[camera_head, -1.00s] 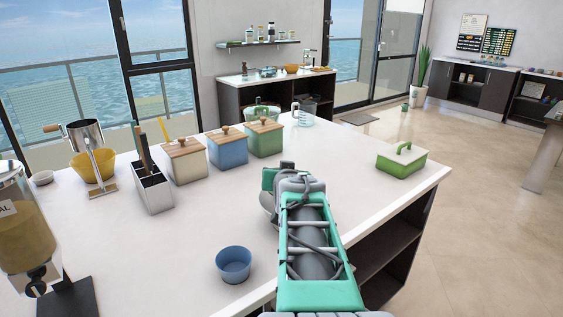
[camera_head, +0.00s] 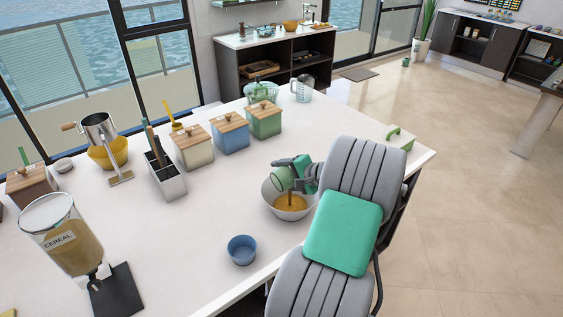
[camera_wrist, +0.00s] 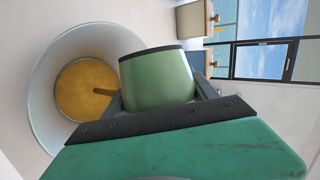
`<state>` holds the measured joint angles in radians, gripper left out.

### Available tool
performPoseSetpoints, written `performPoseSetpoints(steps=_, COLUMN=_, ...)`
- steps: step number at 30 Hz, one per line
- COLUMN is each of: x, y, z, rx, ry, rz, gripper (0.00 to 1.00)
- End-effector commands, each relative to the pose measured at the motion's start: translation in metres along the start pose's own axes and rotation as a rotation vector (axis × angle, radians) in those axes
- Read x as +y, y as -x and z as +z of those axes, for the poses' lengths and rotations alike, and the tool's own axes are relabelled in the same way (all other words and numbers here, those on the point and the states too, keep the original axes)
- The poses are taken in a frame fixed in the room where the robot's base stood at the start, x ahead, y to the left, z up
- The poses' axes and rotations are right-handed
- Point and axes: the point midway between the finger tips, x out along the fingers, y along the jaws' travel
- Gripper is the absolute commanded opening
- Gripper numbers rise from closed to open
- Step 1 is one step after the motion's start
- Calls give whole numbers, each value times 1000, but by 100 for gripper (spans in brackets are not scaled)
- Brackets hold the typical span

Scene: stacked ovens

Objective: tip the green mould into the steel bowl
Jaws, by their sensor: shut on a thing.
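The green mould (camera_head: 280,180) is held tilted above the steel bowl (camera_head: 268,208), in the middle right of the counter in the head view. My gripper (camera_head: 300,176) is shut on the mould. In the wrist view the mould (camera_wrist: 158,78) sits between the two dark fingers, and its dark rim shows. The bowl (camera_wrist: 45,100) is at the left there, with golden-brown stuff (camera_wrist: 82,88) in its bottom. A brown stream runs down from the mould into the bowl. The inside of the mould is hidden.
A blue cup (camera_head: 241,250) stands near the counter's front edge. A cereal dispenser (camera_head: 72,240) is at the left. Wooden-lidded boxes (camera_head: 230,133), a utensil holder (camera_head: 168,183) and a glass jug (camera_head: 302,90) stand behind. A green-handled dish (camera_head: 398,138) is partly behind my arm.

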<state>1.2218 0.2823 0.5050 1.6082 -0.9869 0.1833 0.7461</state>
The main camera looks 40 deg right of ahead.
Motion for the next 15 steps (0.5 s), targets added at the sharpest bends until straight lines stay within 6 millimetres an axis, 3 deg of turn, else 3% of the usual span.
performPoseSetpoints(steps=15, x=0, y=5, z=-16, rx=-308, ry=-509, rz=-159, gripper=18)
